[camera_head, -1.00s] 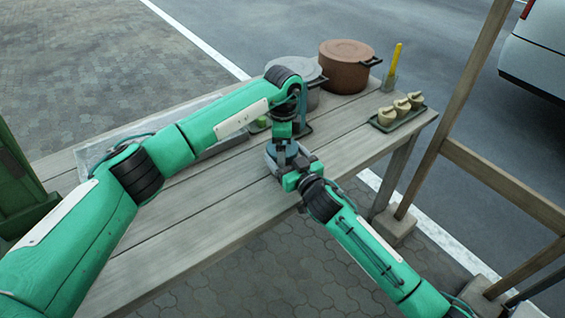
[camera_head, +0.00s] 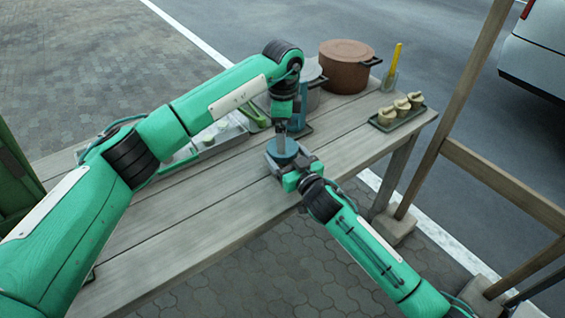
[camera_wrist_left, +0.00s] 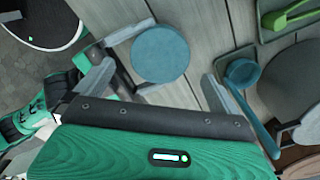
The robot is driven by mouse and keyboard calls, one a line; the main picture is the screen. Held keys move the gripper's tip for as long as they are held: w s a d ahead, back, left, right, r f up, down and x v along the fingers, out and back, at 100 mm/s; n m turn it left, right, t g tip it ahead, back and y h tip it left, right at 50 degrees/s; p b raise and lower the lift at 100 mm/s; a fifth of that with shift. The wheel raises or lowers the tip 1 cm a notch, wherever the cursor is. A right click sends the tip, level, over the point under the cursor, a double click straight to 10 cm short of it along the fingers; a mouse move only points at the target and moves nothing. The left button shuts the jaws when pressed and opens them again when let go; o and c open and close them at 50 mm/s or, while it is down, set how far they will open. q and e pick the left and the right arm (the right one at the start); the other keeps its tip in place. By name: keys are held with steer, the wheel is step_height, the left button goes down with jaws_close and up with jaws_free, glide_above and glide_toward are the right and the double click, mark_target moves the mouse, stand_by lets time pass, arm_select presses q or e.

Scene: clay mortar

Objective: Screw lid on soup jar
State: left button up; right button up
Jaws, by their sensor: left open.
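The blue round lid (camera_head: 283,148) lies flat at the near edge of the table, and it shows from above in the left wrist view (camera_wrist_left: 160,53). The soup jar is hidden under the lid. My right gripper (camera_head: 283,158) has its grey fingers on either side below the lid, around the jar; it also shows in the left wrist view (camera_wrist_left: 137,62). My left gripper (camera_head: 282,138) is just above the lid, pointing down. In the left wrist view its jaws (camera_wrist_left: 158,72) are wide apart, with the lid between and beyond them, and hold nothing.
A brown pot (camera_head: 345,68) and a grey pot (camera_head: 311,92) stand at the back. A tray (camera_head: 381,126) with cream pieces is at the right. A yellow-handled tool (camera_head: 397,58) stands behind it. A teal ladle (camera_wrist_left: 243,72) lies near my left jaw.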

arm_select(q)
step_height(320, 180, up, 10)
steer(key=shift+r, duration=0.25)
arm_select(e)
steer(key=o, duration=1.9)
arm_select(q)
steer(key=shift+f, duration=0.25)
arm_select(e)
steer(key=v, duration=1.3)
steer(key=shift+s+d, duration=0.15)
steer(key=shift+s, duration=0.2)
